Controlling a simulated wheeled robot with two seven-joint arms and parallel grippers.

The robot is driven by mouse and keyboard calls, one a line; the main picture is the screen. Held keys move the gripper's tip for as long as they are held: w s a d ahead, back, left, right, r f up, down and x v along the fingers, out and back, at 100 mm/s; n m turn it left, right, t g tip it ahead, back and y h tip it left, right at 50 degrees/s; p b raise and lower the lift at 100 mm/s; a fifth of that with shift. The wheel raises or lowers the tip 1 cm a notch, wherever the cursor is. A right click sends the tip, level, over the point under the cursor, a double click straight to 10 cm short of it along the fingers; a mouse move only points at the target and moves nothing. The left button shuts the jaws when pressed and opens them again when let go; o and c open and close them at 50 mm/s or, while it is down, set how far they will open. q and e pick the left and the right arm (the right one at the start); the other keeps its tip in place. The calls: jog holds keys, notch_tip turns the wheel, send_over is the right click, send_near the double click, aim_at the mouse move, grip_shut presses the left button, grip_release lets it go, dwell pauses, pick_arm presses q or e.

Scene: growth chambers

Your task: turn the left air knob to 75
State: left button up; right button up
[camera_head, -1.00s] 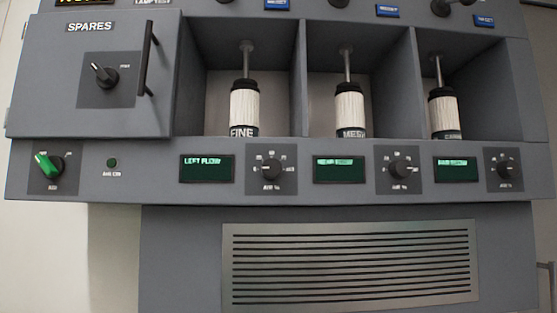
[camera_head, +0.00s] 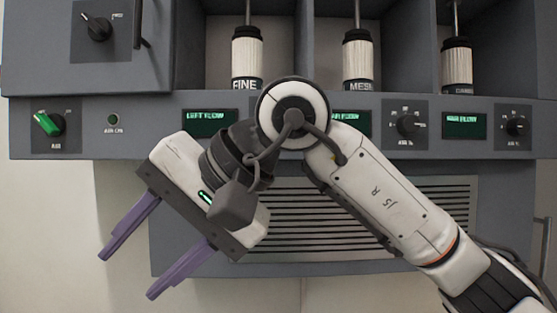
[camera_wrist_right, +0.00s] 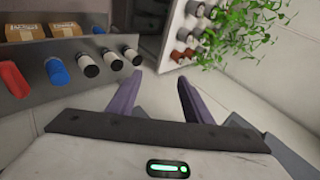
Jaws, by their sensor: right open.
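The left air knob is hidden in the head view behind my right arm's wrist joint. The "LEFT FLOW" display (camera_head: 210,122) beside it shows green text, but no value that I can read. My right gripper (camera_head: 130,274) is in front of the panel, below and left of that display. Its two purple fingers are spread, empty and point down-left, away from the knobs. The fingers also show apart with nothing between them in the right wrist view (camera_wrist_right: 160,80). My left gripper is in neither view.
Two similar black knobs stand further right, a middle one (camera_head: 407,123) and a right one (camera_head: 516,125). A green knob (camera_head: 48,123) is at far left. A vent grille (camera_head: 420,212) lies below. The wrist view shows a shelf with bottles (camera_wrist_right: 87,64) and a leafy plant (camera_wrist_right: 235,25).

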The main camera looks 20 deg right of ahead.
jog(key=s+d+r+t+h, duration=0.2)
jog(key=d+r+t+h, duration=0.7)
jog(key=d+r, duration=1.05)
jog(key=w+f+g+p, duration=0.1)
jog(key=w+f+p, duration=0.1)
jog(key=w, duration=0.7)
jog(key=shift+w+a+m+h, duration=0.3)
jog(key=c, duration=1.1)
jog(key=shift+o, duration=0.2)
